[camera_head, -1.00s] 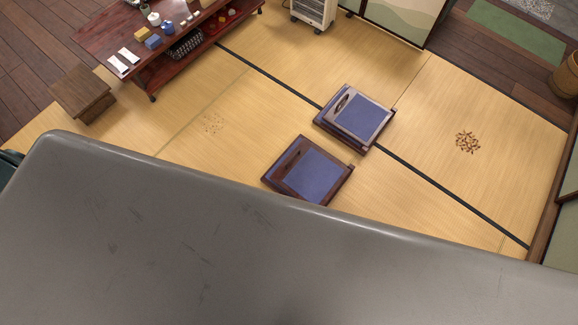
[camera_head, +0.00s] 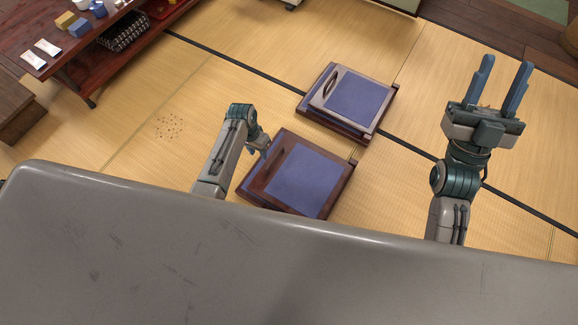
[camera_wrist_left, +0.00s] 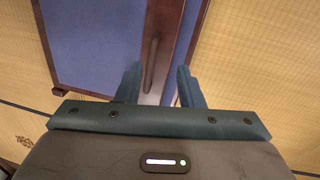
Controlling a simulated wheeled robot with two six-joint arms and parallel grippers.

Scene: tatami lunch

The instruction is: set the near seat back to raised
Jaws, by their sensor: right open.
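The near seat (camera_head: 297,182) is a dark wooden floor chair with a blue pad, and it lies flat on the tatami with its back folded down. My left gripper (camera_head: 264,147) is at its upper left edge in the head view. In the left wrist view, the left gripper (camera_wrist_left: 159,88) is open, with its fingers either side of the dark hand slot (camera_wrist_left: 151,62) in the wooden frame beside the blue pad (camera_wrist_left: 95,45). I cannot tell whether the fingers touch the wood. My right gripper (camera_head: 499,88) is open and empty, over bare tatami at the right.
A second seat (camera_head: 351,102), also folded flat, lies just behind the near one. A low red-brown table (camera_head: 120,62) with small items and a wooden stool (camera_head: 18,108) stand at the left. Crumbs (camera_head: 169,126) lie on the mat. Tatami right of the seats is clear.

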